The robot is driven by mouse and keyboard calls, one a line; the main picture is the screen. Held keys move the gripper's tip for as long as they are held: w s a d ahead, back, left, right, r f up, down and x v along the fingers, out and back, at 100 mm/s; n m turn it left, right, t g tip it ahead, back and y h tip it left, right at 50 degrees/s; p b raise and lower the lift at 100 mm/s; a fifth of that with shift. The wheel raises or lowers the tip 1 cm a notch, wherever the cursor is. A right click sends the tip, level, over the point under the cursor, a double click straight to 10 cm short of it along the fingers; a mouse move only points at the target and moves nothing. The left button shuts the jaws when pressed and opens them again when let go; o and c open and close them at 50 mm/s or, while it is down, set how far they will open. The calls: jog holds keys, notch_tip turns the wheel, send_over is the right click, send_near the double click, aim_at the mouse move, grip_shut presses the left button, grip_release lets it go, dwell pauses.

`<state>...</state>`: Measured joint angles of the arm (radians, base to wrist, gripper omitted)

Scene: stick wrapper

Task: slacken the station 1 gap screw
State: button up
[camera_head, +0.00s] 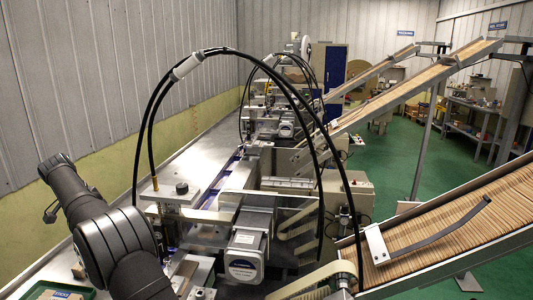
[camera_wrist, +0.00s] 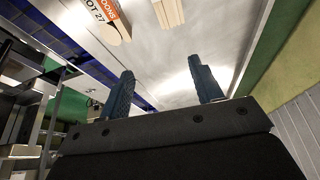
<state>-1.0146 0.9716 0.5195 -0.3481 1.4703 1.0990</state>
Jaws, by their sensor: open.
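In the head view, the nearest wrapping station (camera_head: 215,215) stands at centre left, with a grey boxed motor (camera_head: 247,252) at its front. A dark round knob (camera_head: 182,188) sits upright on a plate on top of this station; I cannot tell whether it is the gap screw. My gripper (camera_wrist: 163,88) shows in the wrist view with its two dark ribbed fingers wide apart and nothing between them. It is over a bare steel surface, and no knob shows between the fingers. In the head view the gripper is out of sight; only my arm shows at lower left.
Black hoses (camera_head: 318,130) arch over the station. A stick-filled conveyor (camera_head: 460,225) slopes up at right. A green tray (camera_head: 58,293) lies at bottom left. In the wrist view, an orange-labelled stick pack (camera_wrist: 103,18) and pale sticks (camera_wrist: 168,12) lie on the steel.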

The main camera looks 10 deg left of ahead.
jog(key=shift+c, duration=0.5)
jog(key=shift+c, duration=0.9)
jog(key=s+d+r+m+g, duration=0.1)
jog(key=s+d+r+m, duration=0.2)
jog(key=s+d+r, duration=0.45)
jog(key=s+d+r+m+g, duration=0.25)
jog(key=s+d, duration=0.25)
jog(key=d, duration=0.6)
jog(key=s+d+r+m+g, duration=0.1)
jog(key=s+d+r+m, duration=0.2)
jog(key=s+d+r, duration=0.5)
jog(key=shift+n, duration=0.25)
jog(key=f, duration=0.6)
jog(key=w+d+f, duration=0.1)
jog(key=f, duration=0.6)
jog(key=w+f, duration=0.1)
jog(key=f, duration=0.6)
jog(key=shift+d, duration=0.25)
jog(key=c, duration=1)
